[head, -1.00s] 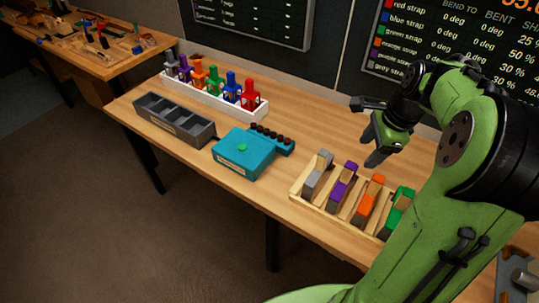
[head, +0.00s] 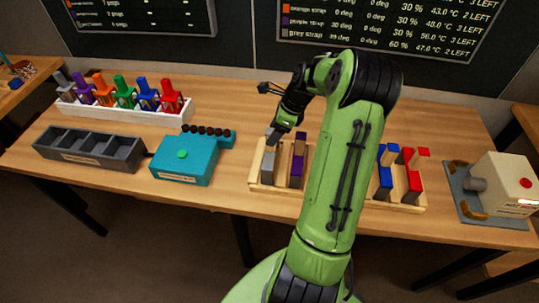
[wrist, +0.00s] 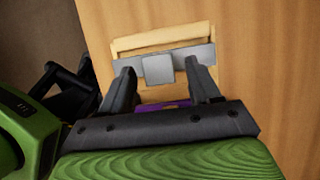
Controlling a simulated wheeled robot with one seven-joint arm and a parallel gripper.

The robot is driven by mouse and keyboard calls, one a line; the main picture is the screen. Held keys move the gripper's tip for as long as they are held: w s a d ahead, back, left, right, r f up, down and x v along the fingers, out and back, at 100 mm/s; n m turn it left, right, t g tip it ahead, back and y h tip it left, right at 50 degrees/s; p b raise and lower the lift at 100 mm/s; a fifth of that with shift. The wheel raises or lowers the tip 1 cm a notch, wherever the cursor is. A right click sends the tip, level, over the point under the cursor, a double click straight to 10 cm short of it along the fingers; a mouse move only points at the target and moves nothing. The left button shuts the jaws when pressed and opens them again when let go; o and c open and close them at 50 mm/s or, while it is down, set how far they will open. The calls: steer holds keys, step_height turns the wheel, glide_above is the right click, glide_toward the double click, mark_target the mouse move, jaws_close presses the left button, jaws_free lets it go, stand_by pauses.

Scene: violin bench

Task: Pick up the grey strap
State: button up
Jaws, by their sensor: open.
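The grey strap (head: 267,165) stands in the leftmost slot of the wooden rack (head: 253,180). In the wrist view the grey strap (wrist: 158,68) lies crosswise at the fingertips, with a lighter square block part at its middle. My gripper (head: 271,138) is over the rack's left end, right above the grey strap. In the wrist view my gripper (wrist: 160,72) is open, with one finger toward each side of the strap's middle; I cannot tell if they touch it. The purple strap (head: 297,170) stands in the slot to the right; a bit of it shows below the grey one in the wrist view.
Blue (head: 385,180) and red (head: 413,180) straps stand at the rack's right end; my arm hides the middle. A teal box (head: 184,168) and grey tray (head: 90,150) are left. A white rack (head: 120,115) of coloured pieces is behind. A cream machine (head: 500,183) stands far right.

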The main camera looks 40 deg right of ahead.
mark_target(271, 150)
steer(key=b+x, duration=0.1)
steer(key=x, duration=0.4)
steer(key=shift+w+f, duration=0.1)
steer(key=shift+c, duration=0.7)
jaws_close()
